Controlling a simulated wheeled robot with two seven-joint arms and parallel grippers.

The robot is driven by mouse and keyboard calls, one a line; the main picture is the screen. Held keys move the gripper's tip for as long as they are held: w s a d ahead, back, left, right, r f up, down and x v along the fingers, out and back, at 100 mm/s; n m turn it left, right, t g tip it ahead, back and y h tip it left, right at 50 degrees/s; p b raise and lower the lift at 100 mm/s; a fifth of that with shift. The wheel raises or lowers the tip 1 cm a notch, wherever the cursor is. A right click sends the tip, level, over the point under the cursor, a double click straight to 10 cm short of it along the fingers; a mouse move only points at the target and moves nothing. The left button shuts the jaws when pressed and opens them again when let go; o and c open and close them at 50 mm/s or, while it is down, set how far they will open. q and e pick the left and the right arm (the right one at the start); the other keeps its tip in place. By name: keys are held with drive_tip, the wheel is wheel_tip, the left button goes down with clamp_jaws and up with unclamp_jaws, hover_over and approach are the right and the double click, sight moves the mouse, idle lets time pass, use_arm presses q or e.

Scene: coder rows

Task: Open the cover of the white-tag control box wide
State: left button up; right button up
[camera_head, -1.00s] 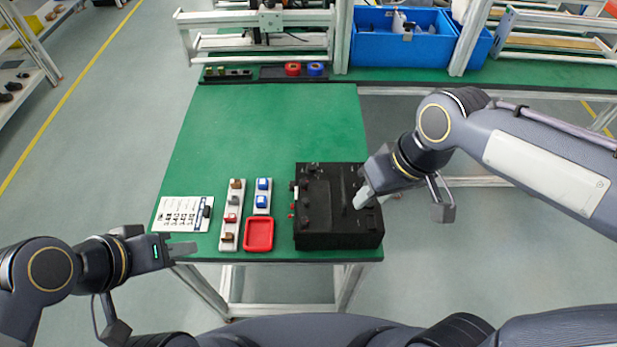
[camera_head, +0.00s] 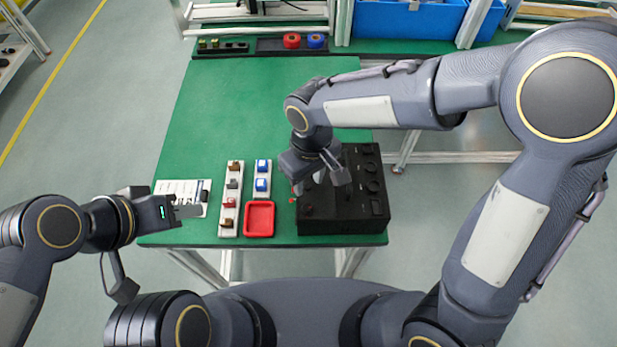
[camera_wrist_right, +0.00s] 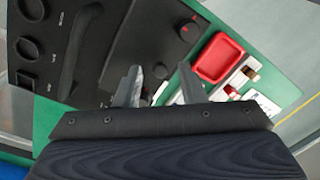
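The black control box (camera_head: 345,222) sits at the right front edge of the green table. Its top looks flat, with a long bar handle (camera_wrist_right: 75,55), round dials and a red-marked knob (camera_wrist_right: 187,30). No raised cover shows. I cannot make out a white tag clearly. My right gripper (camera_head: 322,178) is over the box's far left part, fingers pointing down. It also shows in the right wrist view (camera_wrist_right: 160,88), fingers apart with nothing clearly between them. Whether they touch the box cannot be told. My left gripper (camera_head: 190,211) is at the table's left front, beside a printed sheet, holding nothing visible.
A red tray (camera_head: 260,219) lies just left of the box. Two white strips with small blocks (camera_head: 231,200) stand beside it. The printed sheet (camera_head: 180,186) lies further left. Blue bins (camera_head: 408,22) stand at the back. The table's middle left is clear.

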sight(338, 190)
drive_tip(key=shift+f, duration=0.35)
clamp_jaws()
drive_tip(key=shift+d+r+y, duration=0.1)
drive_tip(key=shift+r+y, duration=0.05)
drive_tip(key=shift+y, duration=0.15)
idle(0.6)
drive_tip(key=shift+d+r+y+b, duration=0.2)
drive_tip(key=shift+d+y+b, duration=0.2)
drive_tip(key=shift+y+b, duration=0.45)
drive_tip(key=d+y+b, duration=0.1)
drive_tip(key=y+b, duration=0.2)
drive_tip(key=b, duration=0.2)
drive_tip(key=d+r+y+b, duration=0.1)
drive_tip(key=d+y+b, duration=0.1)
drive_tip(key=b, duration=0.3)
drive_tip(key=d+y+b, duration=0.1)
drive_tip(key=y+b, duration=0.3)
drive_tip(key=b, duration=0.1)
drive_tip(key=shift+d+r, duration=0.2)
drive_tip(key=shift+d, duration=0.2)
drive_tip(key=shift+d+r+y+b, duration=0.25)
drive_tip(key=shift+y+b, duration=0.4)
drive_tip(key=shift+b, duration=0.2)
